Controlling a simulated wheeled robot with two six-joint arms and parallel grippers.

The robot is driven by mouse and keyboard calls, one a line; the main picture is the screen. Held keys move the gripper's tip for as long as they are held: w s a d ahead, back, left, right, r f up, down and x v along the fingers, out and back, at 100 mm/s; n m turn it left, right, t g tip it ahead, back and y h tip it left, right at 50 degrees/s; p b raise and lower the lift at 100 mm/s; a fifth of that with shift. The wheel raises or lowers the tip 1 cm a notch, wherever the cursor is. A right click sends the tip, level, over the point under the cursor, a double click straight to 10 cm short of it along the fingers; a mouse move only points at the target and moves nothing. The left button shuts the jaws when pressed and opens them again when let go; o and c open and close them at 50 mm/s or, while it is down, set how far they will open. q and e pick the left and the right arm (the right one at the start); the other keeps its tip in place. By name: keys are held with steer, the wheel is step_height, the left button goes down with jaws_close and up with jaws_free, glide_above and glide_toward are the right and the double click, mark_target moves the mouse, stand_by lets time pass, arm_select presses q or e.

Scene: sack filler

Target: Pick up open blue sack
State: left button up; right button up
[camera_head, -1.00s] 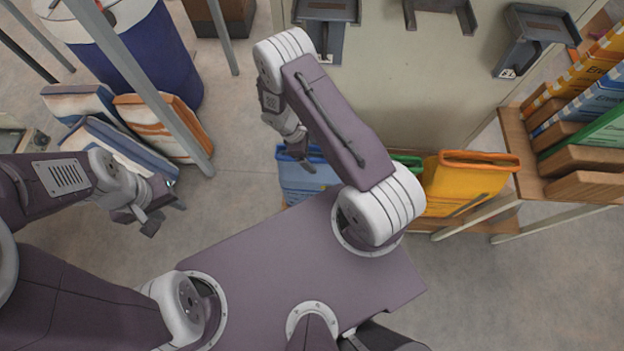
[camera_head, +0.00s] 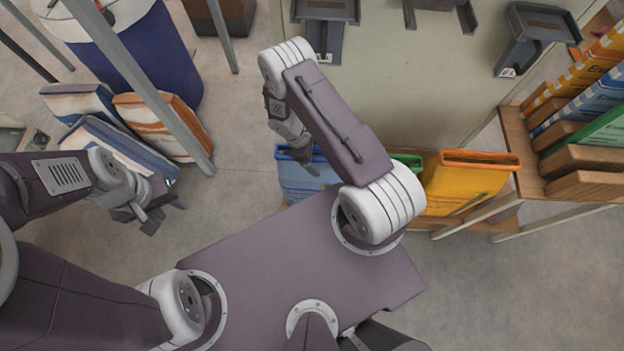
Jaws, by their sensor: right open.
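The open blue sack (camera_head: 298,182) stands upright at the centre, below the pale machine panel. My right arm crosses above it and hides part of it. My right gripper (camera_head: 308,165) is open, at the upper edge of the blue sack as seen from above. I cannot tell whether it touches the sack, and nothing shows between its fingers. My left gripper (camera_head: 160,214) is at the left over bare floor, away from the blue sack. Its fingers look apart and hold nothing.
A yellow sack (camera_head: 462,185) and a mostly hidden green sack (camera_head: 408,160) stand right of the blue one. A wooden shelf (camera_head: 522,150) with several sacks is at the right. Filled sacks (camera_head: 165,125), a blue drum (camera_head: 150,60) and grey posts (camera_head: 150,85) are at the left.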

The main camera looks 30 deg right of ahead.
steer(key=c, duration=1.6)
